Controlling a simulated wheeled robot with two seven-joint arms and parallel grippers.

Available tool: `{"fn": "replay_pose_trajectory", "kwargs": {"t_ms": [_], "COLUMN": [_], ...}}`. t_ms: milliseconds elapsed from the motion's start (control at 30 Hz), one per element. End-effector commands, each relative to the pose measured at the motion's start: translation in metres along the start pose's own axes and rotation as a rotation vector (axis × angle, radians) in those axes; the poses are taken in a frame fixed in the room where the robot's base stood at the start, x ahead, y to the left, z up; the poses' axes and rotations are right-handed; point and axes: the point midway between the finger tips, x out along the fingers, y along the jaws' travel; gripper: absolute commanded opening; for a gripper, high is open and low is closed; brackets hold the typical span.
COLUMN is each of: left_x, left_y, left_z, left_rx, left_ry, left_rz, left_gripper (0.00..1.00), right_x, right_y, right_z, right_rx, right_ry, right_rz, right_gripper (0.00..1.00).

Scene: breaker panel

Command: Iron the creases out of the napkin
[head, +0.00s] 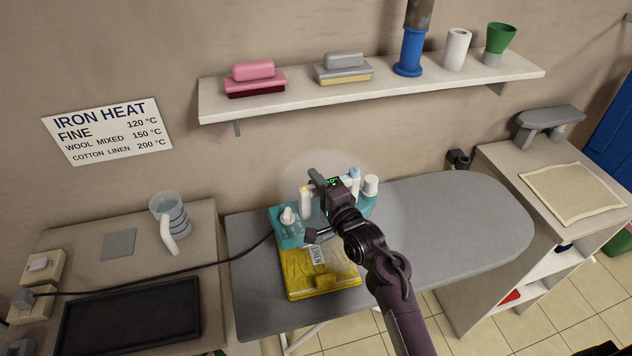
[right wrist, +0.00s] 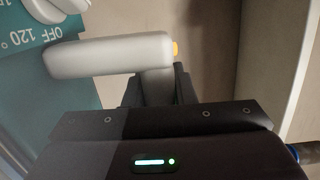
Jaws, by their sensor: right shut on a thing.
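The yellow napkin (head: 336,284) lies on the left part of the grey ironing board (head: 450,232). Dark lines that look like creases show on it, and a white label reads "LINEN". The teal iron (head: 287,236) is at the napkin's far edge; whether it touches the cloth is hidden. Its white dial (head: 288,216) faces up. My right gripper (head: 325,200) covers the iron's middle. In the right wrist view my right gripper (right wrist: 155,88) is shut on the iron's pale handle (right wrist: 105,55). Beside it are an orange button and a scale reading "OFF 120°". The dial's setting cannot be read. My left gripper is out of view.
A dark cord (head: 150,287) runs left from the iron to wall sockets. A measuring jug (head: 169,214) and black tray (head: 132,314) are on the left counter. The wall sign (head: 108,131) lists linen at 200 °C. The board's right half is clear.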

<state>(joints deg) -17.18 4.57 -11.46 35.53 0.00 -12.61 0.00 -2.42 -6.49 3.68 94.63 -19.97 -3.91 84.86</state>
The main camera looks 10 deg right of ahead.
Motion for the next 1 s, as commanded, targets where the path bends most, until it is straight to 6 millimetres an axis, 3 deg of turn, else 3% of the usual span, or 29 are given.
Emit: {"fn": "replay_pose_trajectory", "kwargs": {"t_ms": [33, 700, 1000], "left_x": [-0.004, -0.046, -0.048], "left_y": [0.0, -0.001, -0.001], "left_z": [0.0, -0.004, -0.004], "left_rx": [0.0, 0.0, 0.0], "left_ry": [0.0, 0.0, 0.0], "left_rz": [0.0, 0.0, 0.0], "left_gripper": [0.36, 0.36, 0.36], "right_x": [0.001, 0.001, 0.001], "right_y": [-0.009, -0.053, -0.055], "right_z": [0.0, 0.0, 0.0], "right_rx": [-0.002, -0.003, -0.003], "right_ry": [0.0, 0.0, 0.0], "right_rz": [-0.013, -0.013, -0.013], "right_gripper": [0.0, 0.0, 0.0]}}
